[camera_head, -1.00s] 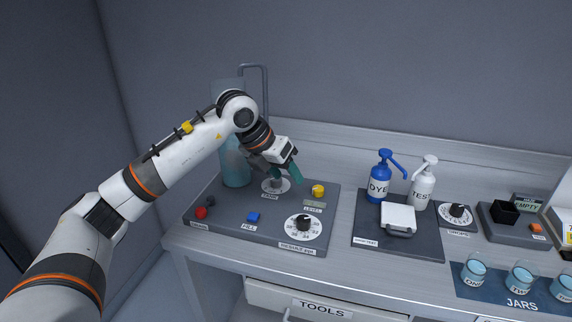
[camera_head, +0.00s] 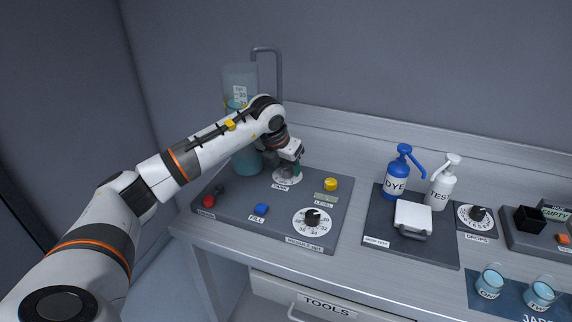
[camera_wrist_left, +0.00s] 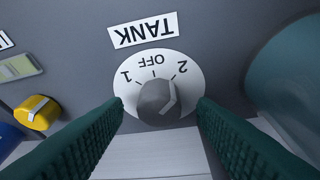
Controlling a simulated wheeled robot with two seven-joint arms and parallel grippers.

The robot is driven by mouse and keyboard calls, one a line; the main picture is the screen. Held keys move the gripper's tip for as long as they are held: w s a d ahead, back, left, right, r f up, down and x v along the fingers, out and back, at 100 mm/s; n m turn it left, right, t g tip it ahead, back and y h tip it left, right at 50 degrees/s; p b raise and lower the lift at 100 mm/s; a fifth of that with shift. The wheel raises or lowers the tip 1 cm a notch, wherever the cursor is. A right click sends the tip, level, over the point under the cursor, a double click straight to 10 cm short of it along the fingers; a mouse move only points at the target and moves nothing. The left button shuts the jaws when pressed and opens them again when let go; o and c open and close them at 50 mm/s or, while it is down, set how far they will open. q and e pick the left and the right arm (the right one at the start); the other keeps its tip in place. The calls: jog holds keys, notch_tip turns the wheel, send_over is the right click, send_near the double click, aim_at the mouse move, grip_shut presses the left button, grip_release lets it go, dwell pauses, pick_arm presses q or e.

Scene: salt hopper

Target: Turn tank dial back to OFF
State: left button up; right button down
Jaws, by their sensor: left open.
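The tank dial (camera_head: 287,179) is a round white plate with a grey knob on the dark panel, partly hidden by my left gripper (camera_head: 286,167) in the head view. In the left wrist view the dial plate (camera_wrist_left: 187,68) appears upside down, marked 1, OFF and 2 under a TANK label (camera_wrist_left: 142,30). A light edge on the grey knob (camera_wrist_left: 155,98) lies on its side towards 2; I cannot tell the exact setting. My left gripper's green fingers (camera_wrist_left: 160,106) are open, one on each side of the knob, with visible gaps. My right gripper is not in view.
A clear tank (camera_head: 246,160) with bluish liquid stands close beside the dial. The panel also has a yellow knob (camera_head: 331,184), a blue button (camera_head: 261,209), a red knob (camera_head: 209,202) and another dial (camera_head: 313,221). Dye (camera_head: 397,180) and test (camera_head: 442,188) bottles stand at right.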

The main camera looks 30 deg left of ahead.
pick_arm(q)
jog(key=shift+w+f, duration=0.2)
jog(key=shift+f, duration=0.2)
jog(key=shift+c, duration=0.5)
jog(key=c, duration=0.9)
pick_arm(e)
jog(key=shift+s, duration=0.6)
pick_arm(q)
jog(key=shift+n, duration=0.4)
jog(key=shift+o, duration=0.2)
jog(key=n, duration=0.1)
jog(key=n+y, duration=0.1)
jog(key=n, duration=0.1)
jog(key=shift+d+y+b, duration=0.2)
jog(key=shift+y+b, duration=0.1)
jog(key=shift+b, duration=0.1)
jog(key=shift+w+r+n+g+y+b, duration=0.1)
jog(key=shift+n+g+y+b, duration=0.45)
jog(key=shift+n, duration=1.95)
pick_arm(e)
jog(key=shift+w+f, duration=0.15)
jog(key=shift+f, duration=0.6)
pick_arm(q)
jog(key=shift+y, duration=0.25)
